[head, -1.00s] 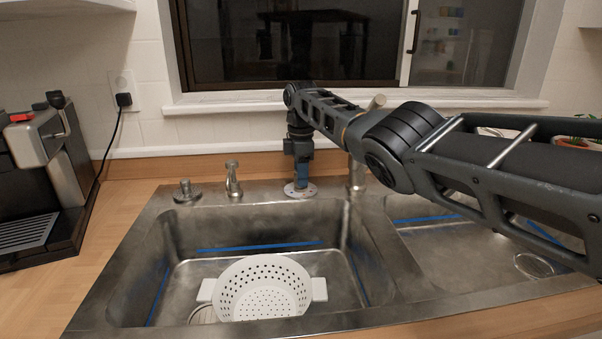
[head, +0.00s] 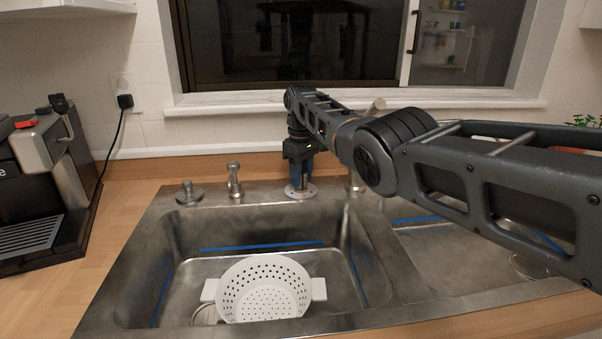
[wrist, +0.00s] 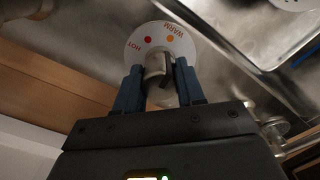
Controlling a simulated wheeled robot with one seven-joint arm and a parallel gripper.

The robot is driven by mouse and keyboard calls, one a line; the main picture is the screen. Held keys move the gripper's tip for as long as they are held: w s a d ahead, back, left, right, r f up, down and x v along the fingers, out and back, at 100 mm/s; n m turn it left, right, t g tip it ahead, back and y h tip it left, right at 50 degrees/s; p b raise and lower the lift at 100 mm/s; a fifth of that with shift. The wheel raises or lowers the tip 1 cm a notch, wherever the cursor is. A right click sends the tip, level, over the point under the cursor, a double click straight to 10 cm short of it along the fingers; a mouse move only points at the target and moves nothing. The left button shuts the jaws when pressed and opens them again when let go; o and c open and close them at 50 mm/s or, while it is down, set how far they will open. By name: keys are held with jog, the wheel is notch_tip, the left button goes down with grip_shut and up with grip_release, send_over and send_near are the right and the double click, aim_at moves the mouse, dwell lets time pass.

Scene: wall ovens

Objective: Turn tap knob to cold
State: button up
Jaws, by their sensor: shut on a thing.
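The tap knob (wrist: 157,66) is a short metal handle over a round white dial plate (wrist: 133,46) with HOT and WARM lettering and red and orange dots. The cold marking is not visible. My gripper (wrist: 160,78) points down at the knob, with its two blue fingers closed on either side of it. In the head view my gripper (head: 300,178) stands upright over the dial plate (head: 302,194) on the back rim of the sink and hides the knob.
A metal sink (head: 190,240) holds a white colander (head: 262,285). A metal soap pump (head: 234,182) and a round metal fitting (head: 188,192) stand left of the knob. A coffee machine (head: 38,170) stands at far left. A window sill (head: 240,103) runs behind.

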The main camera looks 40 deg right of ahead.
jog(key=m, duration=0.4)
jog(key=shift+s+d+f, duration=0.1)
jog(key=shift+s, duration=0.15)
jog(key=m, duration=0.9)
jog(key=shift+a, duration=0.2)
jog(key=shift+w, duration=0.1)
jog(key=o, duration=1)
jog(key=shift+o, duration=0.2)
jog(key=shift+w+r, duration=0.1)
jog(key=shift+r, duration=3.9)
